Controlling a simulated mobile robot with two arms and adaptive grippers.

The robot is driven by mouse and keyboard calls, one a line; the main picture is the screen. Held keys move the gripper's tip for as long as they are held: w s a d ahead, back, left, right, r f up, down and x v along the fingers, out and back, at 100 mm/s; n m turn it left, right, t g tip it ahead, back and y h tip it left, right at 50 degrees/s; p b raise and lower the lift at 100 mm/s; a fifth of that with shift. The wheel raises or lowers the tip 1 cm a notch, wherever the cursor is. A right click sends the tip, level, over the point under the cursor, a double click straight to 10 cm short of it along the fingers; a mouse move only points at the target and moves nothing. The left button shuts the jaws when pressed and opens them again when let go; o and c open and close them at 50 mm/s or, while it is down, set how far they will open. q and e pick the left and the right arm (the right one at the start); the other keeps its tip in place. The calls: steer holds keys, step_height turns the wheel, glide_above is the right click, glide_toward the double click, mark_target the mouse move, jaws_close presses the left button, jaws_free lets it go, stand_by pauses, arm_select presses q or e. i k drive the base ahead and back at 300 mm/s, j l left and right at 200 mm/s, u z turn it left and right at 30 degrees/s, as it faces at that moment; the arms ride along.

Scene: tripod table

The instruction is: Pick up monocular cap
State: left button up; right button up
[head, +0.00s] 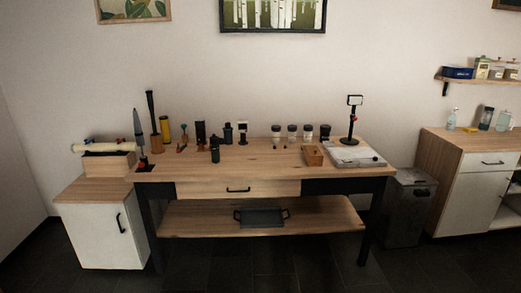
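Several small dark objects stand on the wooden table (260,160). They include a black cylinder (200,132), a shorter dark cylinder near the front (215,150), another dark upright piece (228,134) and a black and white device (242,132). One of these may be the monocular, but they are too small to tell. I cannot make out the monocular cap with certainty. Neither of my grippers shows in the head view.
Jars with dark lids (292,132) stand at the table's back. A wooden block (312,155) and a white board (355,155) with a black stand (351,120) are on the right. A grey tray (261,217) lies on the lower shelf. The table's front middle is clear.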

mark_target(214, 139)
steer(key=i, duration=1.75)
